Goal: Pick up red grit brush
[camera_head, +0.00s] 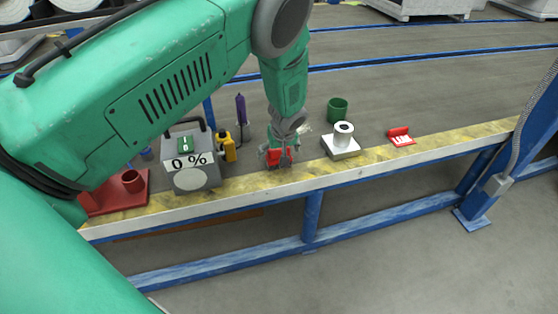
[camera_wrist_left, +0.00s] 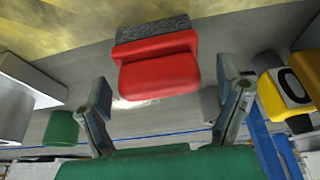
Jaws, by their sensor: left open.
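The red grit brush (camera_wrist_left: 158,70), a red block with a dark grey grit strip, lies on the table's yellow-worn edge strip. It also shows in the head view (camera_head: 276,157), partly hidden by my left gripper (camera_head: 281,153). In the left wrist view my left gripper (camera_wrist_left: 163,78) is open, with one finger on each side of the brush and gaps at both sides. The fingers are close to the brush but not shut on it. My right gripper is not in view.
A white holder (camera_head: 342,146) and a green cup (camera_head: 338,110) stand right of the gripper. A yellow bottle (camera_head: 228,149), a purple bottle (camera_head: 241,110) and a grey box marked 0 % (camera_head: 190,178) stand left. A red bracket (camera_head: 401,138) lies farther right.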

